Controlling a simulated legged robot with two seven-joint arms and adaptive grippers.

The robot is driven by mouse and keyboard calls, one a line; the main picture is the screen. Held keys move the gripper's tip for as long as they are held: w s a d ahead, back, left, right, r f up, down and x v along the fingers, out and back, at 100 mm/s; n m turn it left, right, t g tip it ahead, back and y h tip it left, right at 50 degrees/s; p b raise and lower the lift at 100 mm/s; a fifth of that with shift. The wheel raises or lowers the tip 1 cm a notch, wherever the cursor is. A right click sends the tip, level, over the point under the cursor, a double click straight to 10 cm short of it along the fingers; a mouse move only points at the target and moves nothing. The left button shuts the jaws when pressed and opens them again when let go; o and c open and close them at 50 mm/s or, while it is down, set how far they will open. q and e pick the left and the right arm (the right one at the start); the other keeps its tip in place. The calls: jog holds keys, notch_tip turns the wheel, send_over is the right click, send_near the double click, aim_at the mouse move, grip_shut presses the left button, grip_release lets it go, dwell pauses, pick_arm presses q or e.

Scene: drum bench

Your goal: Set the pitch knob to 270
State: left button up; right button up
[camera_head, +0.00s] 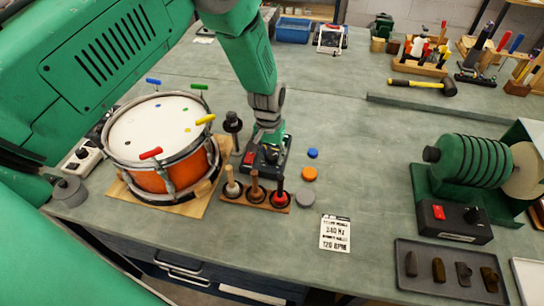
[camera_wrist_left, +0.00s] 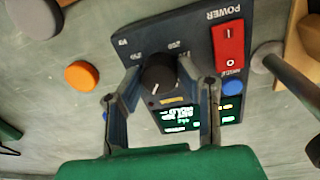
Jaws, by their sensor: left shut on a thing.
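My left gripper (camera_wrist_left: 158,78) is shut on the black pitch knob (camera_wrist_left: 160,72), one finger on each side. The knob sits on a dark control box (camera_wrist_left: 197,42), seen upside down in the left wrist view. A white pointer mark shows on the knob, pointing down and slightly left there. Small scale numbers ring it, too blurred to read surely. A lit green display (camera_wrist_left: 180,119) lies below the knob, its text unreadable. In the head view the left gripper (camera_head: 268,140) is above the box (camera_head: 265,158) and hides the knob. My right gripper is not in view.
A red power switch (camera_wrist_left: 228,45) and blue button (camera_wrist_left: 233,87) are on the box. An orange drum (camera_head: 163,180) stands left, a rack of stamps (camera_head: 254,195) in front. Coloured discs (camera_head: 309,173) and a placard (camera_head: 335,233) lie right. The bench's middle is clear.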

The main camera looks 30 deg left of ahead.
aim_at(270, 154)
pick_arm(q)
jog(key=m, duration=0.2)
jog(key=shift+s+f+m+b, duration=0.1)
jog(key=shift+f+m+b, duration=0.05)
jog(key=shift+m+b, duration=0.65)
jog(key=shift+m, duration=1.7)
jog(key=o, duration=1.1)
jog(key=shift+r, duration=0.2)
jog(key=shift+r, duration=0.3)
jog(key=r, duration=1.1)
jog(key=shift+w+a, duration=0.25)
jog(key=shift+a, duration=0.1)
